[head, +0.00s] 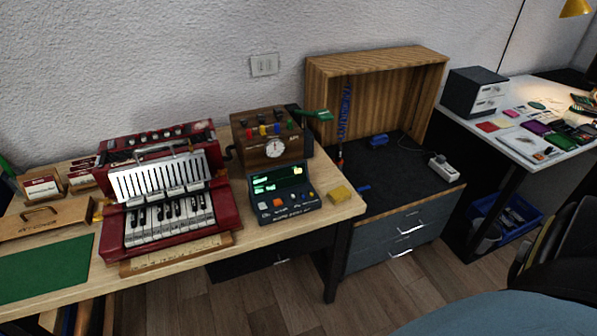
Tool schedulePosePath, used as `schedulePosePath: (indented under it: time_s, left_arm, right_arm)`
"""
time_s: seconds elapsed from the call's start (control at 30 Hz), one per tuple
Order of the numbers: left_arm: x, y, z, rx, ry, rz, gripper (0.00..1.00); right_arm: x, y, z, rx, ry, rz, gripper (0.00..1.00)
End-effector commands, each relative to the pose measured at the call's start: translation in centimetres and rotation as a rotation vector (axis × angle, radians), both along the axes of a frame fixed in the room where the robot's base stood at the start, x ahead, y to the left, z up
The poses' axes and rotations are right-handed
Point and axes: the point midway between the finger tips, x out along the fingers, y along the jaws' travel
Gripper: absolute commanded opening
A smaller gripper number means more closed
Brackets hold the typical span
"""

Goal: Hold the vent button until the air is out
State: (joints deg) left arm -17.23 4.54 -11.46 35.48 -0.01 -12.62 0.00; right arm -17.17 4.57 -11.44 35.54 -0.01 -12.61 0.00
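A red accordion-like instrument (224,205) with black and white keys (170,220) and a white slatted panel (155,178) rests on the wooden bench at left. A wooden box (244,150) with a round gauge (273,151) and coloured knobs stands behind a dark console (274,203). The console has a lit green screen (276,181) and several buttons, one of them orange (278,203). I cannot tell which button is the vent button, as labels are too small to read. Neither of my grippers is in the head view.
A yellow block (341,193) lies at the bench's right end. A green mat (45,268) and a wooden case (45,218) are at left. An open wooden cabinet (412,70) stands over a black-topped drawer unit (397,237). A cluttered white table is at right; floor (275,308) shows in front.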

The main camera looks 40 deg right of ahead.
Motion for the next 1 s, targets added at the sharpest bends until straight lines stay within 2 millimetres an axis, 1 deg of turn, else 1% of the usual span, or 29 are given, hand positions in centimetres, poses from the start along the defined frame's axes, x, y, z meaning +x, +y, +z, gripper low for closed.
schedulePosePath:
  time_s: [0.03, 0.17, 1.0]
  left_arm:
    - [0.01, 0.01, 0.0, 0.0, 0.0, 0.0, 0.36]
    - [0.02, 0.01, 0.0, 0.0, 0.0, 0.0, 0.36]
    - [0.1, 0.01, 0.01, 0.0, -0.002, 0.0, 0.36]
  right_arm:
    - [0.01, -0.01, 0.0, 0.0, 0.0, 0.0, 0.17]
    - [0.01, -0.01, 0.0, 0.0, 0.0, 0.0, 0.0]
    - [-0.01, -0.02, 0.0, 0.0, 0.0, 0.001, 0.0]
